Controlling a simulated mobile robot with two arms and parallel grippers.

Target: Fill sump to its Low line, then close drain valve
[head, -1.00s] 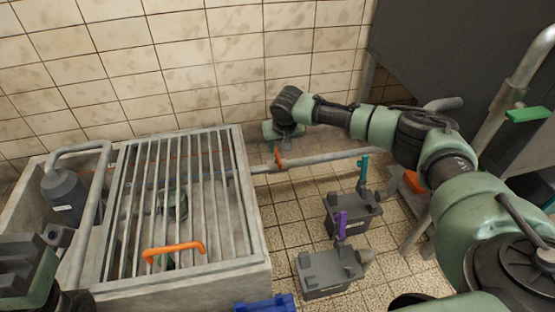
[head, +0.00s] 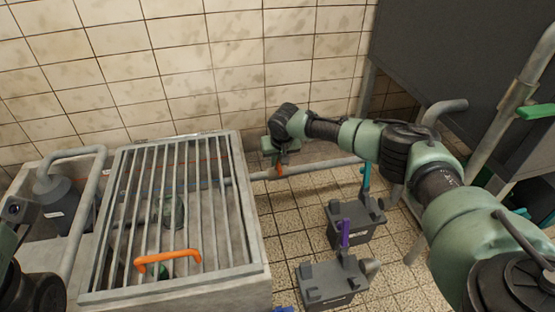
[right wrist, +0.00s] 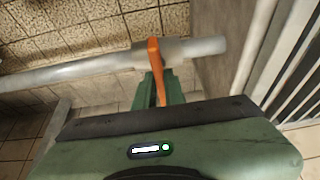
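The sump (head: 258,262) is a pale concrete basin at left in the head view, under a bar grate (head: 122,205). I cannot make out a Low line or a water level in it. A valve with an orange lever (head: 279,170) sits on the grey pipe (head: 315,167) right of the sump. My right gripper (head: 281,157) is over this lever. In the right wrist view its green fingers (right wrist: 160,90) sit close together on both sides of the orange lever (right wrist: 154,58). My left arm shows only in part at the left edge; its fingertips cannot be made out.
An orange handle (head: 168,256) is on the grate's front. A grey cylinder (head: 58,200) with a bent pipe stands at left. Two dark boxes, one with a teal lever (head: 366,176) and one with a purple lever (head: 345,232), stand on the tiled floor. A dark tank (head: 460,50) is at right.

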